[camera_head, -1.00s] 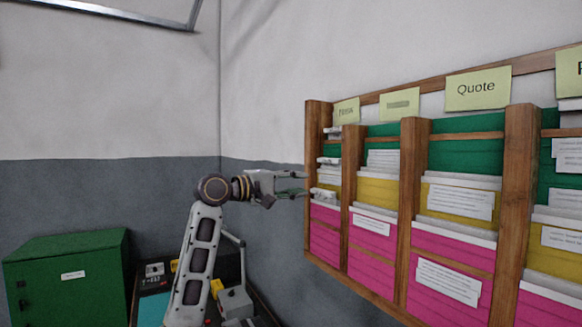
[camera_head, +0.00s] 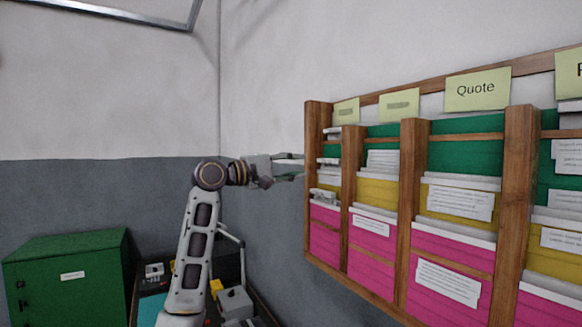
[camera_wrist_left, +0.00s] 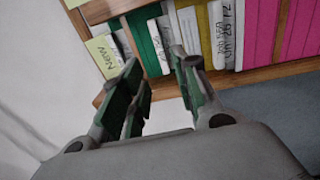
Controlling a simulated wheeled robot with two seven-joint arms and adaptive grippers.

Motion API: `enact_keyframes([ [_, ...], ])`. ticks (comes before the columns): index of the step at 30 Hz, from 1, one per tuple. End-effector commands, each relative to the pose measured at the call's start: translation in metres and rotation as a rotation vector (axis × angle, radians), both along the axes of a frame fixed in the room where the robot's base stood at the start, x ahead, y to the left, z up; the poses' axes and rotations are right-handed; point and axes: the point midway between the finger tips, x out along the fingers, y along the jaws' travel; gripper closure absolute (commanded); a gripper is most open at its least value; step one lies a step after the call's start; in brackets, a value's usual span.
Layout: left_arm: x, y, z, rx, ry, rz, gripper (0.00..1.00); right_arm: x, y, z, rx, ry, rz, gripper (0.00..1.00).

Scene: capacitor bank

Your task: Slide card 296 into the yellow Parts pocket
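My left gripper (camera_head: 301,167) is beside the left end of the wall rack, level with its upper part. The rack has green, yellow and pink pockets in rows. At the right edge, a label (camera_head: 569,75) is cut off after its first letter, maybe P. A yellow pocket (camera_head: 548,262) is below it, partly out of frame. I cannot make out which card is 296. My right gripper is not in view.
The wooden rack (camera_head: 522,200) holds several white cards with upright dividers between columns. A Quote label (camera_head: 478,89) tops one column; a New label (camera_wrist_left: 104,56) shows in the wrist view. A green cabinet (camera_head: 65,280) stands lower left. The wall left of the rack is clear.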

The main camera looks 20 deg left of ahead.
Motion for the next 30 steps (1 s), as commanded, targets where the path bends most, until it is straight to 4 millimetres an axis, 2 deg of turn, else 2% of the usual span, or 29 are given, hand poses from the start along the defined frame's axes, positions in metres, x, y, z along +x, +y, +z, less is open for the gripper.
enact_keyframes([
  [26,0.048,-0.039,0.006,-0.001,0.001,-0.002,0.7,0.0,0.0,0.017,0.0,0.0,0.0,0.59],
  [30,0.057,-0.044,0.008,-0.002,0.001,-0.001,0.7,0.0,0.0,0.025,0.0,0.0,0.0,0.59],
])
